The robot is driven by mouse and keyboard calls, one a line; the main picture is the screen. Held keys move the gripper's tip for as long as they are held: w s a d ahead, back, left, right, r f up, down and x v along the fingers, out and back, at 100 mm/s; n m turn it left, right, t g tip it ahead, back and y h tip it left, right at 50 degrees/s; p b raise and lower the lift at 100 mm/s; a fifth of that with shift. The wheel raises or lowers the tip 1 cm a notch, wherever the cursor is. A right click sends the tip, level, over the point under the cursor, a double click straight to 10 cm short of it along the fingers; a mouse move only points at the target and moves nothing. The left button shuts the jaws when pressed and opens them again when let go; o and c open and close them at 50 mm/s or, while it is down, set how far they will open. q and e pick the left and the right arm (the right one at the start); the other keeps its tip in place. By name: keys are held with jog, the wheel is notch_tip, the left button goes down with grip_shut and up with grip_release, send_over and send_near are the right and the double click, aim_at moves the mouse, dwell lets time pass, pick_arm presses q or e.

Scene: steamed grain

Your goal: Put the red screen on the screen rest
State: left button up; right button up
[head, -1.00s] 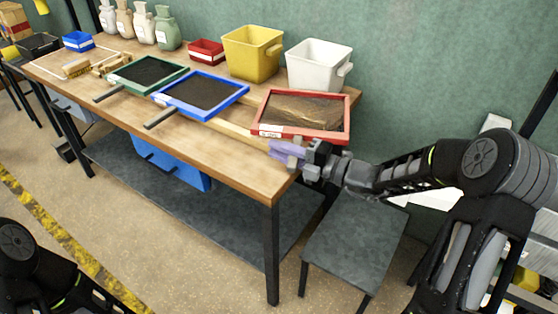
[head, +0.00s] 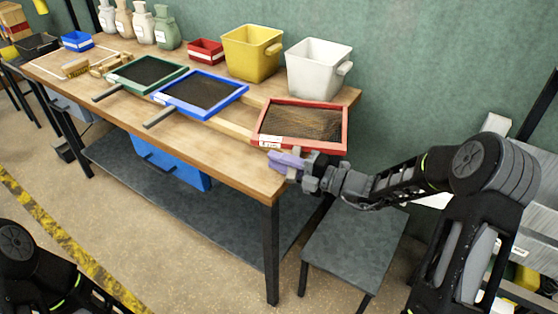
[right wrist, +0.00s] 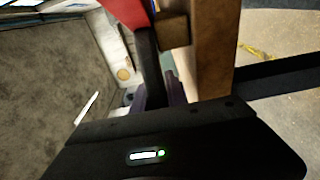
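The red screen (head: 346,128) is at the right end of the workbench, its mesh facing up. It also shows at the top of the right wrist view (right wrist: 126,12). My right gripper (head: 284,161), with purple fingers, is at the screen's near side by the bench edge. In the right wrist view the screen's dark handle (right wrist: 150,68) runs down between the fingers (right wrist: 160,92), which appear shut on it. Pale wooden rails, likely the screen rest (head: 229,128), lie left of the screen; contact under it is hidden. My left gripper is out of view.
A blue screen (head: 240,92) and a green screen (head: 113,76) lie to the left with handles forward. Yellow (head: 252,55) and white (head: 318,70) bins stand behind. A grey stool (head: 350,250) stands below the bench's right end.

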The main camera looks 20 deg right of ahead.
jog(key=o, duration=0.4)
jog(key=shift+o, duration=0.2)
jog(key=shift+r, duration=0.15)
jog(key=v, duration=1.2)
